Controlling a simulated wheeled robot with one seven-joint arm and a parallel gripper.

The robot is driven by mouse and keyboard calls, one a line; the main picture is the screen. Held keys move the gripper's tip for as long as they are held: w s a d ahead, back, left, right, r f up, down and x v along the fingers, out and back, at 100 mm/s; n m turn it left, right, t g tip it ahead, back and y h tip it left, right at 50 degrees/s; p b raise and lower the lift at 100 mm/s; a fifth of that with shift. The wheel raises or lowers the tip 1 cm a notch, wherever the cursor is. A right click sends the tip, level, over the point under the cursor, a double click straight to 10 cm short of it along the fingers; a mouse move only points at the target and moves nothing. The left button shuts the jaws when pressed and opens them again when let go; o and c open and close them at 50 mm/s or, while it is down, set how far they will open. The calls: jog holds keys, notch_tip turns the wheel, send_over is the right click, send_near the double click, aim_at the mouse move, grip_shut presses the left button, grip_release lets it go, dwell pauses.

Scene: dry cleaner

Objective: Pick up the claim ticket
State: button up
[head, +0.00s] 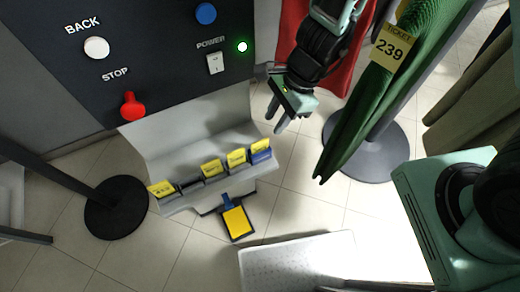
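Several yellow tickets stand in slots along a grey ledge (205,188) below the control panel: one at the left end (161,188), one in the middle (211,167), and two close together at the right (236,157) and right end (261,146). The print on them is too small to read. Another yellow ticket (389,48), marked "TICKET 239", is on a green garment at the upper right. My gripper (288,125) is above and right of the ledge in the picture, fingers pointing down. It looks open and empty, apart from the tickets.
The dark panel (150,70) has a red stop knob (132,105) and other controls. A yellow-faced pad (236,221) sits below the ledge. The green garment (362,125) hangs right of my gripper. A perforated light surface (290,262) is at bottom. Round stand bases (115,210) flank the ledge.

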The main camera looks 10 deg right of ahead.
aim_at(260, 143)
jog(key=x, duration=0.4)
jog(key=shift+a+f+b, duration=0.2)
jog(key=shift+f+b, duration=0.1)
jog(key=shift+b, duration=0.05)
jog(key=shift+a+x, duration=0.2)
jog(key=shift+x, duration=2.4)
grip_shut()
